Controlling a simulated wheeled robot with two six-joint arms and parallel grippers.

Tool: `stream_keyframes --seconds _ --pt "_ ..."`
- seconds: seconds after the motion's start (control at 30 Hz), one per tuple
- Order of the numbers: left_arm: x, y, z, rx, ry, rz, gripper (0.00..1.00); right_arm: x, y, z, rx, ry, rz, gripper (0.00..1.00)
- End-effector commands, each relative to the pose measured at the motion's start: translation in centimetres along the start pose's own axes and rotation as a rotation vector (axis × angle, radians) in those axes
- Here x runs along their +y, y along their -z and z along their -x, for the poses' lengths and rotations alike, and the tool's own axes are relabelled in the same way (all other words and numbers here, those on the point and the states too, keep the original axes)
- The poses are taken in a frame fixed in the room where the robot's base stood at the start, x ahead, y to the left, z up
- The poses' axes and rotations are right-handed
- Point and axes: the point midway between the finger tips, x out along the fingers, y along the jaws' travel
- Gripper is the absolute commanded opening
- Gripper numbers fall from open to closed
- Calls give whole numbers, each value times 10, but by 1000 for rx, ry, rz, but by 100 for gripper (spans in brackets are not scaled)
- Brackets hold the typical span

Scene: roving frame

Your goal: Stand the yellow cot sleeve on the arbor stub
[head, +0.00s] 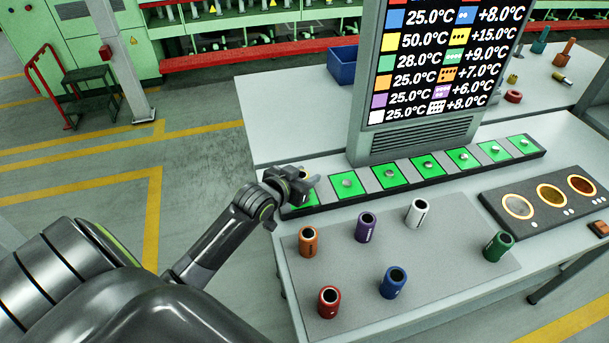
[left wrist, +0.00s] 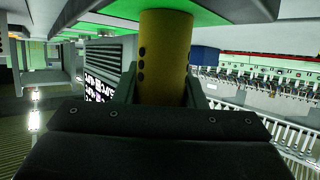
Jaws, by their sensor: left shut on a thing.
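My left gripper (head: 300,184) is over the left end of a dark rail (head: 378,177) carrying green pads with metal stubs. It is shut on the yellow cot sleeve (left wrist: 165,62), which has black dots on its side. In the head view the gripper hides nearly all of the sleeve. In the left wrist view the sleeve's far end meets the green pad (left wrist: 215,13); I cannot tell whether it touches. The stub at the leftmost pad (head: 308,200) is hidden behind the gripper. The second stub (head: 346,183) is bare. My right gripper is not in view.
Orange (head: 308,242), purple (head: 366,228), white (head: 418,212), red (head: 328,302), blue (head: 394,283) and green (head: 498,246) sleeves stand on a grey mat (head: 450,295). A display board (head: 430,70) rises behind the rail. A lamp panel (head: 550,197) lies at right.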

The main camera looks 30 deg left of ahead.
Motion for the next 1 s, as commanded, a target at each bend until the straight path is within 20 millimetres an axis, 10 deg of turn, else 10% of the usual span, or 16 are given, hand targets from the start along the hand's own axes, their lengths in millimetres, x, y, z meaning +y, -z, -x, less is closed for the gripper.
stream_keyframes --seconds 0.47,0.5,0.63,1.0 --pt "0 -17 -5 -14 1 6 12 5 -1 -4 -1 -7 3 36" --pt "0 -18 -5 -17 1 7 41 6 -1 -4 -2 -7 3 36" --pt "0 -16 -5 -12 1 5 58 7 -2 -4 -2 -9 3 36" --pt "0 -6 -2 -2 0 0 59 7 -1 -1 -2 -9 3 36"
